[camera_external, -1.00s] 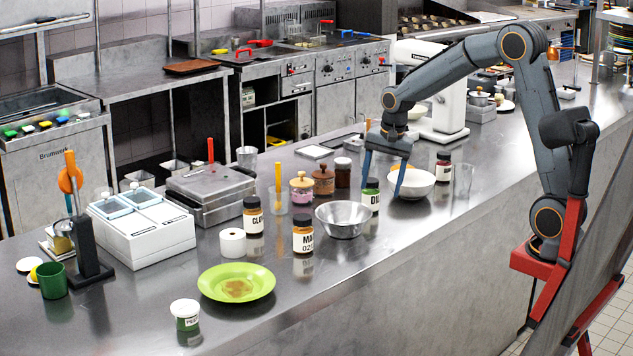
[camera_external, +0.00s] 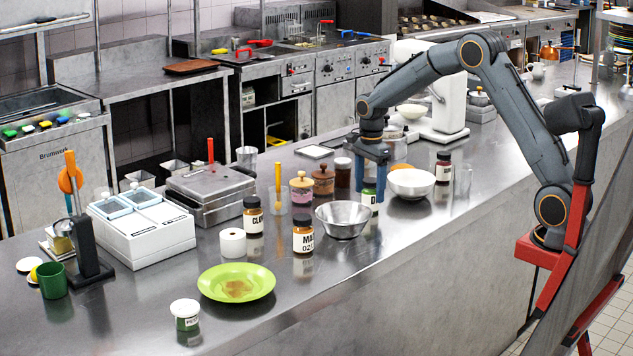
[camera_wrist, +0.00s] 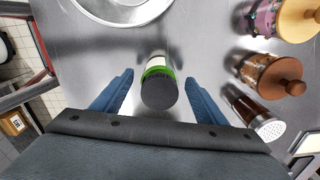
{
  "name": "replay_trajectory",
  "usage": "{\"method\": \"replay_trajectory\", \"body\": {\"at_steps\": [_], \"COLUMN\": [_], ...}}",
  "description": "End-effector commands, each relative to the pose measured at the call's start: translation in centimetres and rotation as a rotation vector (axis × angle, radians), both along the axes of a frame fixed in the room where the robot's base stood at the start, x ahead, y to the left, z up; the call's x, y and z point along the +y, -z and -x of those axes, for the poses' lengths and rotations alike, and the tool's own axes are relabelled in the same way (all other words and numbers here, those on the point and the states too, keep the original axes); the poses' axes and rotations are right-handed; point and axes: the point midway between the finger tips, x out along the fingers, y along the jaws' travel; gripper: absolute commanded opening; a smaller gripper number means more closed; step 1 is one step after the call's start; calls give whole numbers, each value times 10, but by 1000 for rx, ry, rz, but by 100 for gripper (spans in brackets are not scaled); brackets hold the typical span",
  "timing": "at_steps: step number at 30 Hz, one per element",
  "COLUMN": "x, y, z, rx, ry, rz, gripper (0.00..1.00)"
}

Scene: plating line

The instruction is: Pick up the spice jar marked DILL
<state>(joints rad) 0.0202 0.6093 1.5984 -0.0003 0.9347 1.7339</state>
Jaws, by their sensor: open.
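The DILL jar (camera_external: 367,197) stands upright on the steel counter, with a white label of which only a "D" shows and a green band. My gripper (camera_external: 374,192) is lowered over it from above and partly hides it in the external view. In the wrist view the jar (camera_wrist: 158,86) shows its dark lid and green band between the two blue fingers of my open gripper (camera_wrist: 158,88). There is a gap on each side, and neither finger touches it.
A metal bowl (camera_external: 343,220) stands close to the left, and a white bowl (camera_external: 411,183) close to the right. A shaker (camera_wrist: 256,115) and wooden-lidded jars (camera_wrist: 272,72) stand beside the right finger. Jars marked MA (camera_external: 303,236) and CLO (camera_external: 252,215) stand further left.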

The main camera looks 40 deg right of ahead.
Motion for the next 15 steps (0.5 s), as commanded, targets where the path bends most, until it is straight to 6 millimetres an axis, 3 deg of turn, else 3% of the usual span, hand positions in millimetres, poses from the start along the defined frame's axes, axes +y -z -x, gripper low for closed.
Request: {"method": "replay_trajectory", "body": {"at_steps": [6,14,15], "x": [0,0,0], "y": [23,25,25], "z": [1,0,0], "rx": [0,-1,-1], "ry": [0,-1,-1], "rz": [0,0,0], "gripper": [67,67,60]}}
